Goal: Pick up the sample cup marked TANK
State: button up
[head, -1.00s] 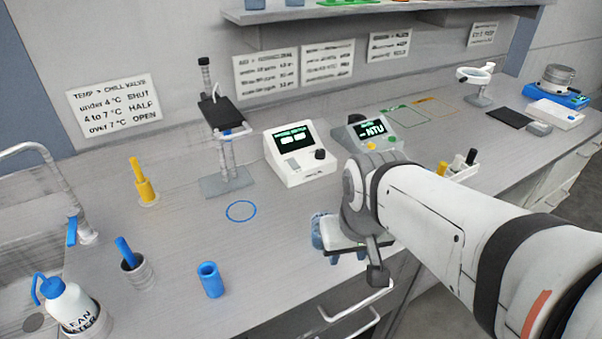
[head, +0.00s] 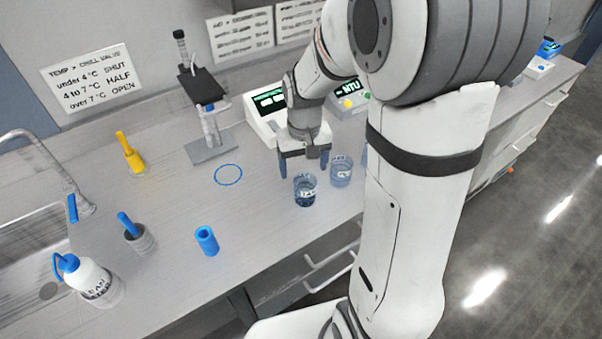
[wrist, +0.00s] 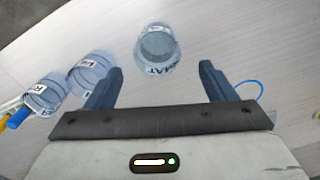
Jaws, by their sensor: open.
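A clear sample cup (head: 305,190) with dark contents stands near the bench's front edge. In the wrist view this cup (wrist: 157,46) sits ahead of the gap between my fingers; its label is turned over and partly legible, looking like part of TANK. My gripper (head: 303,168) is open and empty, pointing down just behind the cup in the head view. In the wrist view my gripper (wrist: 156,75) has its two fingers spread, with the cup beyond the tips and not clasped. A second labelled cup (head: 341,171) stands to the right, and a third cup (wrist: 45,93) shows beyond it.
The second cup (wrist: 92,72) lies close to my left finger in the wrist view. A blue ring (head: 228,174) is marked on the clear bench to the left. A blue cylinder (head: 207,240), wash bottle (head: 95,282), yellow-handled tool (head: 130,155) and stand (head: 208,145) are farther left.

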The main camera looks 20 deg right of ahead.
aim_at(305, 185)
notch_tip(305, 185, down, 8)
jog(key=shift+s+d+r+p, duration=0.15)
jog(key=shift+r+p, duration=0.05)
jog(key=shift+p, duration=0.5)
jog(key=c, duration=1.1)
